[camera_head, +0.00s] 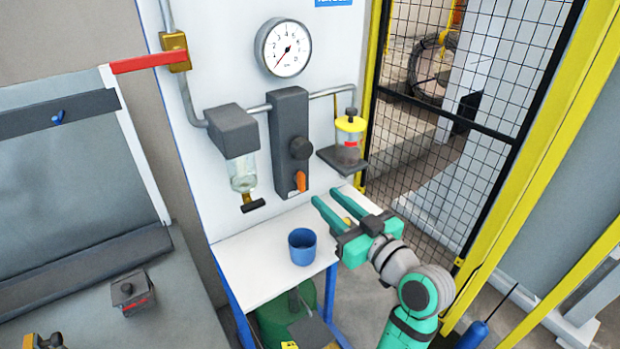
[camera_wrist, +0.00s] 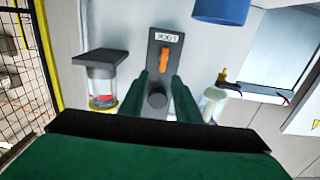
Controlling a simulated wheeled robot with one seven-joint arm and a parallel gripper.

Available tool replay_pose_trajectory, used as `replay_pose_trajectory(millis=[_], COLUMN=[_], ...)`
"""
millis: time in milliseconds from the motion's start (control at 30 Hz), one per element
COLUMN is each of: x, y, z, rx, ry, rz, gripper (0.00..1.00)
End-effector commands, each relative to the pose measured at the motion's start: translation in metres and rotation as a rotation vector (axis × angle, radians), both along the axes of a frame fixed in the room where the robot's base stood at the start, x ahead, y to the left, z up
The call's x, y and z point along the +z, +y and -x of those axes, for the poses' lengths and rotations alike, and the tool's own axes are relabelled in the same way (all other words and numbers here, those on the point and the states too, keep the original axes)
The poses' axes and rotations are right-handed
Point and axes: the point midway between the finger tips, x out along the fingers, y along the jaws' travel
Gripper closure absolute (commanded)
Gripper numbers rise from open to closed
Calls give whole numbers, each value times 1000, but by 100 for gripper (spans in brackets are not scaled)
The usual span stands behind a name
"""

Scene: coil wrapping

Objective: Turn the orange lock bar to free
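The orange lock bar (camera_head: 300,181) is on the lower front of the dark grey block (camera_head: 290,130) on the white panel, below a round dark knob (camera_head: 300,148). It stands about upright. In the wrist view, which is upside down, the lock bar (camera_wrist: 164,60) lies between a small white label and the knob (camera_wrist: 157,98). My gripper (camera_head: 325,198) is open and empty, at the lower right of the bar in the head view and apart from it. In the wrist view its fingers (camera_wrist: 160,85) point toward the block, with the knob showing between them.
A blue cup (camera_head: 302,247) stands on the white shelf (camera_head: 250,270) below the block. A glass bowl filter (camera_head: 241,172) hangs left of the block and a yellow-topped oiler (camera_head: 348,140) right of it. A round gauge (camera_head: 283,47) is above. A mesh fence (camera_head: 470,110) stands at right.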

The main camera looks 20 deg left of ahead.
Motion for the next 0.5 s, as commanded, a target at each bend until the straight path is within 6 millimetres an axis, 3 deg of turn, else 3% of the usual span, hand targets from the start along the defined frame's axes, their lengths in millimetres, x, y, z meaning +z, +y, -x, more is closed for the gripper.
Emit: replay_pose_trajectory(millis=[200, 500], x=[-1, 0], y=[33, 63], z=[-22, -50], rx=[6, -3], ry=[1, 1], rz=[0, -1], gripper=[70, 70])
